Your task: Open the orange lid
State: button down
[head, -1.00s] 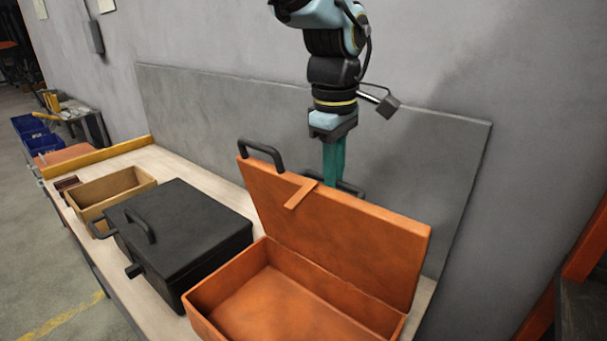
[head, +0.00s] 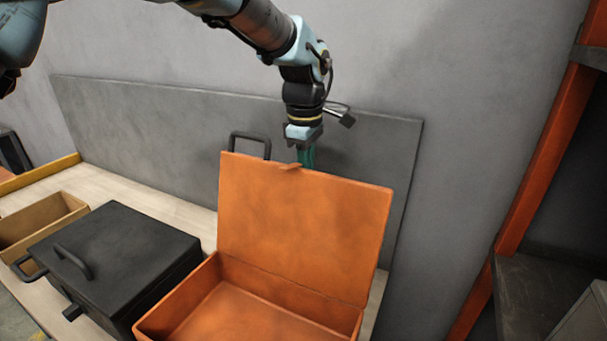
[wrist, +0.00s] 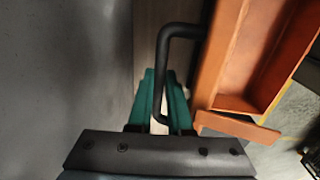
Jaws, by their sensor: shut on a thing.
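The orange lid (head: 300,220) stands open, roughly upright, at the back of the orange box (head: 255,305), whose inside is visible. A small orange tab (head: 290,166) sits at the lid's top edge. A black handle (head: 250,136) shows beyond the lid's top left edge. My gripper (head: 308,160), with green fingers, is behind the top edge, partly hidden by the lid. In the wrist view, my gripper (wrist: 162,108) is shut on a black bar handle (wrist: 162,70) next to the lid's edge (wrist: 215,55); the exact contact is partly hidden.
A black lidded box (head: 115,255) stands left of the orange box, close beside it. A tan open bin (head: 40,225) is farther left. A grey panel (head: 150,120) rises behind the bench (head: 150,200). An orange rack post (head: 540,170) stands at the right.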

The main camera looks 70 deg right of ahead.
dwell(0.3)
jog(key=c, duration=0.8)
grip_release()
jog(key=shift+c, duration=0.2)
jog(key=shift+d, duration=0.1)
notch_tip(320, 180, up, 11)
jog(key=b, duration=0.3)
jog(key=shift+a, duration=0.4)
jog(key=shift+a+f, duration=0.15)
